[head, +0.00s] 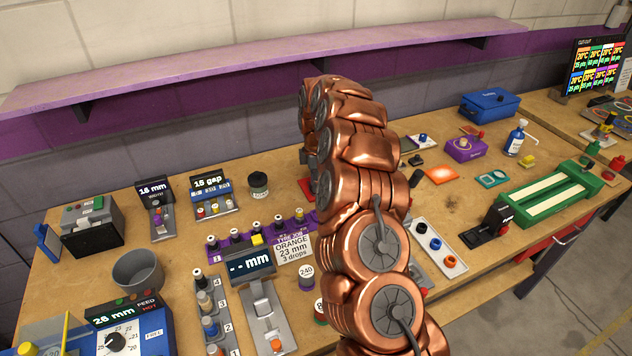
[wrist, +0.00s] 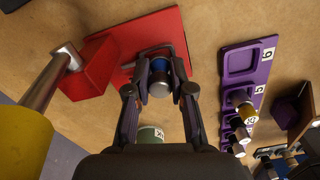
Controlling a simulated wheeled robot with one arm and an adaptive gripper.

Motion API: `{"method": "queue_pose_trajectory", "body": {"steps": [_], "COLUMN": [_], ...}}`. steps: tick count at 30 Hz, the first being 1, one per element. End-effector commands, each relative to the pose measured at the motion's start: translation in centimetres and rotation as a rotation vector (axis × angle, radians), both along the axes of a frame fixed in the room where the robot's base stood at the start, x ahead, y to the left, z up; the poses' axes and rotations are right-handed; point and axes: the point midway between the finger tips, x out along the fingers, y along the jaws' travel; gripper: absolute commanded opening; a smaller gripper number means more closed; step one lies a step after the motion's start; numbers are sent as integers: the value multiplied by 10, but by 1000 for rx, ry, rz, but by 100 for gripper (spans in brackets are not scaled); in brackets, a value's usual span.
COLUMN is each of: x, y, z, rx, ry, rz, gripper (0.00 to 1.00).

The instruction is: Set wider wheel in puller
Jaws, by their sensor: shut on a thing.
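In the wrist view my gripper (wrist: 160,84) is shut on a small wheel piece (wrist: 159,76) with a blue band and silver metal ends. The piece is over a red base plate (wrist: 135,35), which appears to be the puller. A red block (wrist: 88,70) and a metal rod with a yellow handle (wrist: 22,142) stand at its left. A dark curved part surrounds the piece's far side; I cannot tell whether the piece rests in it. In the head view my copper arm hides the gripper and the piece; only a bit of red (head: 306,187) shows beside it.
A purple rack (wrist: 237,95) with several capped pegs is right of my gripper in the wrist view. A green jar (wrist: 150,132) is close below the fingers. In the head view, a white tray (head: 440,250) with coloured rings and a green track (head: 545,195) lie right.

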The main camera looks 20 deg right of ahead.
Motion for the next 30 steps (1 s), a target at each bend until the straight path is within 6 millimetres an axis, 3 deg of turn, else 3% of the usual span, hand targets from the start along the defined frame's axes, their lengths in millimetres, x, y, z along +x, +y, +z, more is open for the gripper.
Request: {"method": "queue_pose_trajectory", "body": {"steps": [14,15,21,23,30], "x": [0,0,0,0,0], "y": [0,0,0,0,0], "z": [-4,-4,-3,-3,-3], "rx": [0,0,0,0,0], "ry": [0,0,0,0,0], "rz": [0,0,0,0,0], "gripper": [0,25,46,51,51]}}
